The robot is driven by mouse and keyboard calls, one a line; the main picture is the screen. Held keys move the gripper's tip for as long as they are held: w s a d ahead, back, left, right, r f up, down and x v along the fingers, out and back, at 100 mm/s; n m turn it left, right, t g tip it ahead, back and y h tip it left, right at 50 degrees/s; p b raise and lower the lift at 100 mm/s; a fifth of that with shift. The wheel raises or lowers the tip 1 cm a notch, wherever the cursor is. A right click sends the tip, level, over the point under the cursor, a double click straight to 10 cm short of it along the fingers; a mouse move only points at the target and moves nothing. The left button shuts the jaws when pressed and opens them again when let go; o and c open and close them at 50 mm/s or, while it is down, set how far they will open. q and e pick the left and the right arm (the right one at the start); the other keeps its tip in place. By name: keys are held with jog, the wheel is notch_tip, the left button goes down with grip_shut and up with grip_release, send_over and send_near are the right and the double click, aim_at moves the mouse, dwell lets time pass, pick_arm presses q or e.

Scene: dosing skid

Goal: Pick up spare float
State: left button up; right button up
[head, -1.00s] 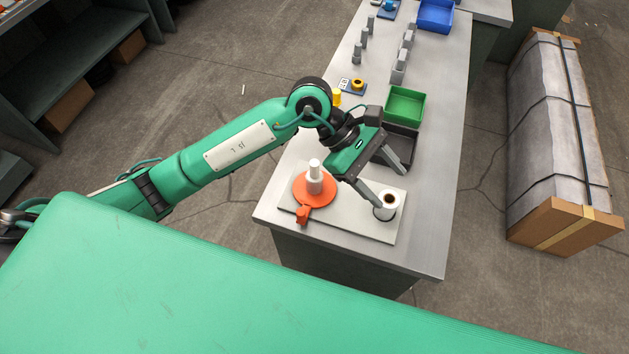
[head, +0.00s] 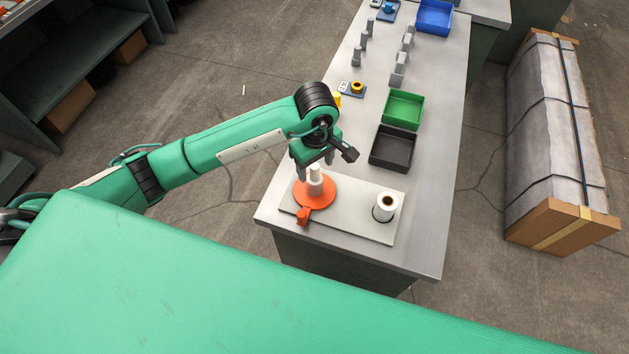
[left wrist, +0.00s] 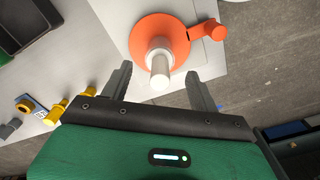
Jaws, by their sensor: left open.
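A white upright post or cylinder (head: 315,186) stands on an orange disc (head: 322,203) with a side handle, on a pale plate; I cannot tell for sure whether it is the spare float. My left gripper (head: 315,167) is open above it, pointing down. In the left wrist view the white cylinder (left wrist: 158,68) shows between the two spread fingers (left wrist: 159,75), with no clear contact. The orange disc (left wrist: 145,32) lies beyond it. My right gripper is not in view.
A black tray (head: 393,165) and a green bin (head: 402,109) stand farther along the grey bench. The bench's front edge is clear.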

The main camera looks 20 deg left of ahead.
aim_at(315, 178)
pick_arm(q)
jog(key=shift+f, duration=0.5)
jog(key=shift+f+p, duration=0.3)
jog(key=shift+p, duration=0.1)
notch_tip(315, 178, down, 3)
jog(key=shift+a+f+p, duration=0.1)
jog(key=shift+p, duration=0.8)
jog(key=shift+w+f, duration=0.1)
jog(key=shift+f, duration=0.6)
jog(key=c, duration=1.1)
